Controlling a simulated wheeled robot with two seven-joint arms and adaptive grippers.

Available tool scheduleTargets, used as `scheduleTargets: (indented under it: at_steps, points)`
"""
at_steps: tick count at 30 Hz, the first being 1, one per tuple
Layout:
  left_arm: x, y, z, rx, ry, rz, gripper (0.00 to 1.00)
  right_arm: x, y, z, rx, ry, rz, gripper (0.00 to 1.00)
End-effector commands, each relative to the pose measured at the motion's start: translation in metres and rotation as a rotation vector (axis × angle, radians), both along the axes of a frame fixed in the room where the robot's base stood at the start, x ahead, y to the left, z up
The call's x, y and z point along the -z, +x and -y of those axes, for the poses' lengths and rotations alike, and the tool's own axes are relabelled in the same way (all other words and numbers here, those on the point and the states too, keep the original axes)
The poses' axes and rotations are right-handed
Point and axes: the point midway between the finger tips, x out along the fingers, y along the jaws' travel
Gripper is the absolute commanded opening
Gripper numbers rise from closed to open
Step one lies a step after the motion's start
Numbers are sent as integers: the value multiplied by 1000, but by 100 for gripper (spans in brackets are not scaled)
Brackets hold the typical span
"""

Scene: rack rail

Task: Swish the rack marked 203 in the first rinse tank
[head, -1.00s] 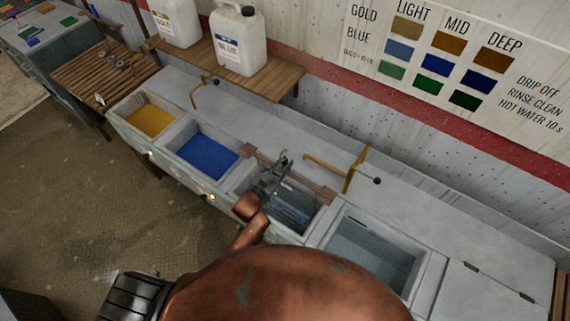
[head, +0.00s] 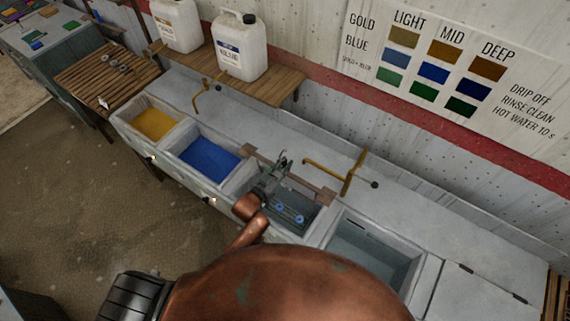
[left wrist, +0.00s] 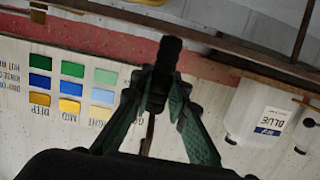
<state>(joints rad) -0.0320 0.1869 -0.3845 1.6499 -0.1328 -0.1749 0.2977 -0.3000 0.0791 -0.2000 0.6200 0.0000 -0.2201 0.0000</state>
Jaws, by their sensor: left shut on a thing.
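My left gripper (head: 278,168) is over the third basin from the left, the first rinse tank (head: 247,187). It is shut on a dark knob-ended grip (left wrist: 165,60), which shows between the green fingers in the left wrist view. Below it, blue round pieces of the rack (head: 290,213) show inside the tank; most of the rack is hidden by the gripper and arm. I cannot read a number on it, nor tell exactly how deep it sits. My right gripper is not in view.
A brown rail (head: 318,190) runs along the tank's back, near a brass tap (head: 348,180). Yellow (head: 153,124) and blue (head: 208,157) dye basins lie left; another water basin (head: 368,250) lies right. Jugs (head: 240,48) stand on a shelf behind. My copper arm covers the front.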

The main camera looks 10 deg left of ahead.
Motion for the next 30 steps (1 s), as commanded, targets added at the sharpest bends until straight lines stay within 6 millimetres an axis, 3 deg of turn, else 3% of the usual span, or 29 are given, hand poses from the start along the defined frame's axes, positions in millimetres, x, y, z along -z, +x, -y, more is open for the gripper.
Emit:
scheduleTargets:
  at_steps: [1, 22, 30]
  points:
    - [-15, 0, 0, 1, -1, 6, 0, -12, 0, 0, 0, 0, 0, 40]
    - [-99, -9, -3, 1, 0, 6, 0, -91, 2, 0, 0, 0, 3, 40]
    - [-127, -13, -5, 3, 0, 8, 0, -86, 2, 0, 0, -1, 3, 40]
